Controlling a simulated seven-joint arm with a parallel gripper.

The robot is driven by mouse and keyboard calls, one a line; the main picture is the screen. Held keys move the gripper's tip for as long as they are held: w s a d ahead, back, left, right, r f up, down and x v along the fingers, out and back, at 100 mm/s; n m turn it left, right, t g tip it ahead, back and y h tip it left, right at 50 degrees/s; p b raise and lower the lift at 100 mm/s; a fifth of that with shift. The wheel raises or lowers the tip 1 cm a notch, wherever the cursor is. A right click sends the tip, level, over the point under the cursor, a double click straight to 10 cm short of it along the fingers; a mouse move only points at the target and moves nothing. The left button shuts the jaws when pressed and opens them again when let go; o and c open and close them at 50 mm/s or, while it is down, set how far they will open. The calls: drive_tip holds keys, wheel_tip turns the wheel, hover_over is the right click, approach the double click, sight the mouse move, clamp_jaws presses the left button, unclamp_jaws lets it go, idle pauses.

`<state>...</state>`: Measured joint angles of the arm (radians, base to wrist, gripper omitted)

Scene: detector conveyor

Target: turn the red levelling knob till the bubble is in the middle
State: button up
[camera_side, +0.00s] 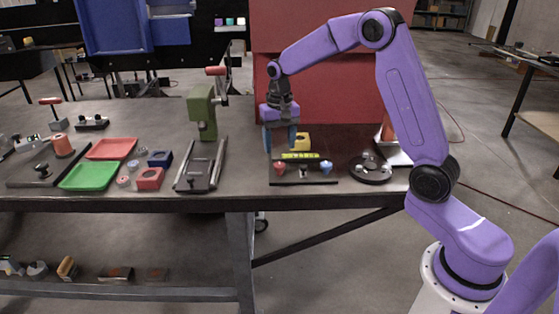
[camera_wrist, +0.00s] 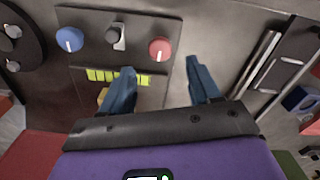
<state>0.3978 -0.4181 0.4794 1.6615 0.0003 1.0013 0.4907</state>
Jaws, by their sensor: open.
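The red levelling knob (camera_wrist: 160,49) stands on a dark plate, a white mark on it; it also shows at the plate's left end in the side view (camera_side: 279,168). My gripper (camera_wrist: 161,66) is open and empty. In the wrist view the knob appears between and just beyond its blue fingertips; the two look apart. In the side view my gripper (camera_side: 280,148) is above and behind the knob, fingers pointing down. The yellow-green level vial (camera_wrist: 100,75) lies along the plate, partly hidden by one finger in the wrist view. I cannot make out the bubble.
A blue knob (camera_side: 326,167) sits at the plate's other end, with a small grey switch (camera_wrist: 117,36) between the knobs. A yellow block (camera_side: 301,141) stands behind the vial. A round dark fixture (camera_side: 370,170) is to the right, a green press (camera_side: 202,112) to the left.

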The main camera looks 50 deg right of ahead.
sight(279, 165)
drive_tip(key=shift+f, duration=3.15)
drive_tip(key=c, duration=1)
